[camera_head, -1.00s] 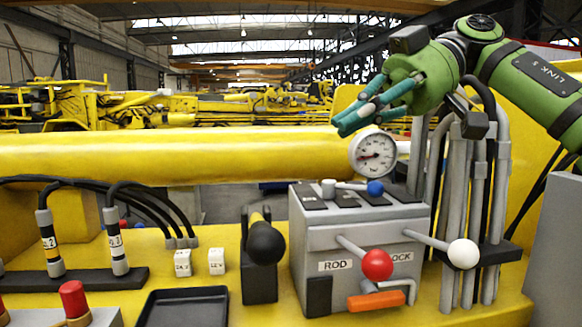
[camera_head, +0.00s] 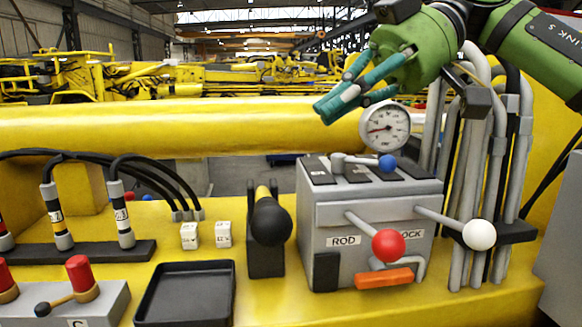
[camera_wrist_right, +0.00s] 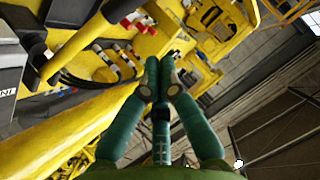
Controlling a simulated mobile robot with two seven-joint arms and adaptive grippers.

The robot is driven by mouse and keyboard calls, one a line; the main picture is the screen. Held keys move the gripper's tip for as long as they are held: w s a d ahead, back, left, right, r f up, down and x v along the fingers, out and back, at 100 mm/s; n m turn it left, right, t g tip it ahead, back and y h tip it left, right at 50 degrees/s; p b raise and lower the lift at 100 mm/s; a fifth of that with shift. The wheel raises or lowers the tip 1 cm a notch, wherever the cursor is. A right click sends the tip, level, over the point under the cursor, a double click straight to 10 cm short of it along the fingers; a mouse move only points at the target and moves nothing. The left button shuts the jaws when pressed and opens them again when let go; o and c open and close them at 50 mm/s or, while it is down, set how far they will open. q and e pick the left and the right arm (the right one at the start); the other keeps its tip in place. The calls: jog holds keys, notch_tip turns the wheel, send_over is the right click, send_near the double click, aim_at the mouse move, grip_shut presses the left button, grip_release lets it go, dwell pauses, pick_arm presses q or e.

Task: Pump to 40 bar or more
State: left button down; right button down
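The round white pressure gauge (camera_head: 385,127) stands behind the grey valve box. Its needle points to the left side of the dial; the numbers are too small to read. A lever with a large black ball knob (camera_head: 271,222) stands in a black bracket (camera_head: 265,262) left of the box and leans toward me. My right gripper (camera_head: 338,101) is in the air above and left of the gauge, apart from everything. In the wrist view its green fingers (camera_wrist_right: 161,82) come together at the tips with nothing between them. My left gripper is not in view.
The grey valve box (camera_head: 330,217) carries a red-knobbed lever (camera_head: 389,246), a white-knobbed lever (camera_head: 478,234), a blue-knobbed lever (camera_head: 387,163) and an orange handle (camera_head: 384,279). A black tray (camera_head: 153,316), hose couplings (camera_head: 122,220) and grey pipes (camera_head: 497,170) flank it.

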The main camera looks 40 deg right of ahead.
aim_at(265, 202)
jog(key=a+f+p, duration=0.1)
jog(key=a+f, duration=0.4)
jog(key=f, duration=0.1)
jog(key=shift+w+a+f+p, duration=0.25)
jog(key=shift+w+a+p, duration=0.15)
jog(key=shift+a, duration=0.1)
